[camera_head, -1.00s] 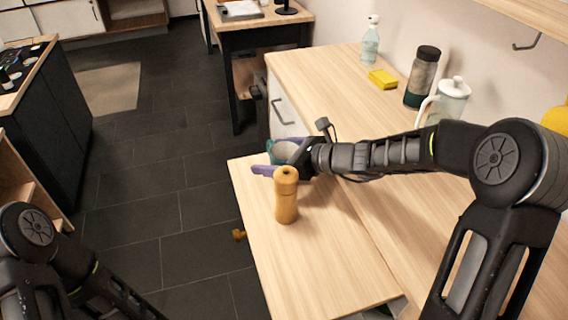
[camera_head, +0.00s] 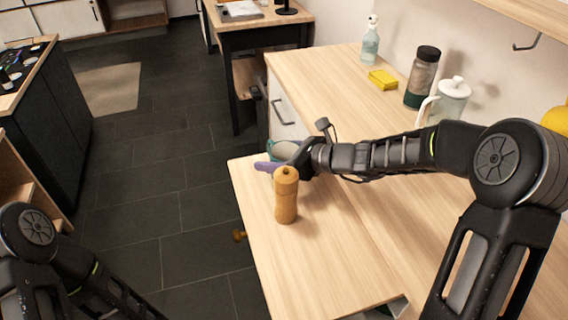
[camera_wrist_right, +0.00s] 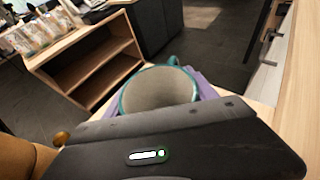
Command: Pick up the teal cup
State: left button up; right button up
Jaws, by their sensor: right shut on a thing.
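The teal cup (camera_head: 283,147) is at the far left end of the wooden table, partly hidden by my right gripper (camera_head: 272,160). In the right wrist view the cup (camera_wrist_right: 157,90) shows its teal rim, pale inside and a handle at the upper right. My right gripper's purple fingers (camera_wrist_right: 205,88) are shut on the cup, one on either side of it. I cannot tell whether the cup's base touches the table. My left arm shows at the lower left of the head view, but its gripper is out of view.
A wooden pepper mill (camera_head: 286,196) stands upright on the tabletop (camera_head: 320,265) just in front of my right gripper. A spray bottle (camera_head: 370,42), yellow sponge (camera_head: 383,79), dark-lidded jar (camera_head: 422,78) and white-lidded pitcher (camera_head: 449,102) stand along the wall. The table's front half is clear.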

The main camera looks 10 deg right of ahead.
jog(key=c, duration=0.6)
jog(key=shift+c, duration=0.2)
notch_tip(320, 180, up, 10)
jog(key=shift+r+p, duration=0.1)
jog(key=shift+p, duration=1.1)
